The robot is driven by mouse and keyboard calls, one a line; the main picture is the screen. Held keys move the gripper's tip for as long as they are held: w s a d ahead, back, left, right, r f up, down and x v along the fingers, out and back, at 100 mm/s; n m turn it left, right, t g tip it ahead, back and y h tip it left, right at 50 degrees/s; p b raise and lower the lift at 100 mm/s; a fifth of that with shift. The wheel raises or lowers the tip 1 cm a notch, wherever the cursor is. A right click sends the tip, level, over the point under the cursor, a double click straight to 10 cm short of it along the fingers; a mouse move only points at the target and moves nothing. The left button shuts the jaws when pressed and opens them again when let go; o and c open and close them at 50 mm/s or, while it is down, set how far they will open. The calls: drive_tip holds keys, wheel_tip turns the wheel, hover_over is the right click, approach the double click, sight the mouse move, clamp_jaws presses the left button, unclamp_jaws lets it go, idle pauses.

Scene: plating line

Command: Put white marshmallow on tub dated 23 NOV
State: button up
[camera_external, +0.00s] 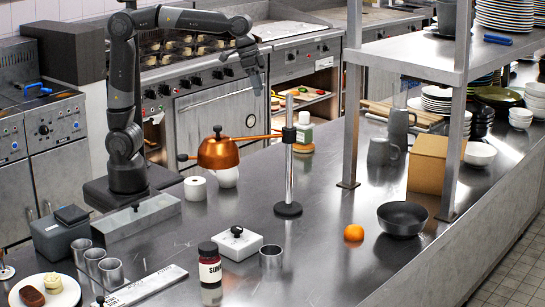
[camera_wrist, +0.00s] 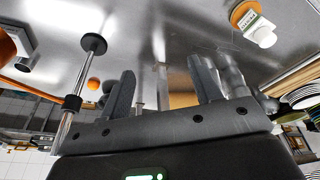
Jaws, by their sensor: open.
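My gripper (camera_external: 252,68) is raised at the end of my arm, in front of the ovens at the back, and holds nothing. In the wrist view its two dark fingers (camera_wrist: 163,85) stand apart. A small cream-white piece (camera_external: 53,283), possibly the marshmallow, sits on a white plate (camera_external: 70,292) at the front left, far from my gripper. A grey lidded tub (camera_external: 62,238) and a white lidded tub (camera_external: 236,244) stand on the counter. I cannot read a date on either, so I cannot tell which is 23 NOV.
A brown piece (camera_external: 32,296) shares the plate. An orange (camera_external: 354,232) and dark bowl (camera_external: 402,220) are right.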

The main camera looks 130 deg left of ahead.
drive_tip(key=s+d+f+m+t, duration=0.1)
drive_tip(key=s+d+f+m, duration=0.1)
drive_tip(key=s+d, duration=0.3)
drive_tip(key=s+d+f+m+t+h, duration=0.1)
drive_tip(key=s+d+f+m, duration=0.2)
drive_tip(key=d, duration=0.9)
drive_tip(key=s+d+f+m, duration=0.2)
drive_tip(key=s+d+f, duration=0.2)
drive_tip(key=s+d, duration=0.4)
drive_tip(key=shift+d+f+t+h, duration=0.2)
drive_tip(key=shift+d+t+h, duration=0.15)
drive_tip(key=shift+d, duration=0.45)
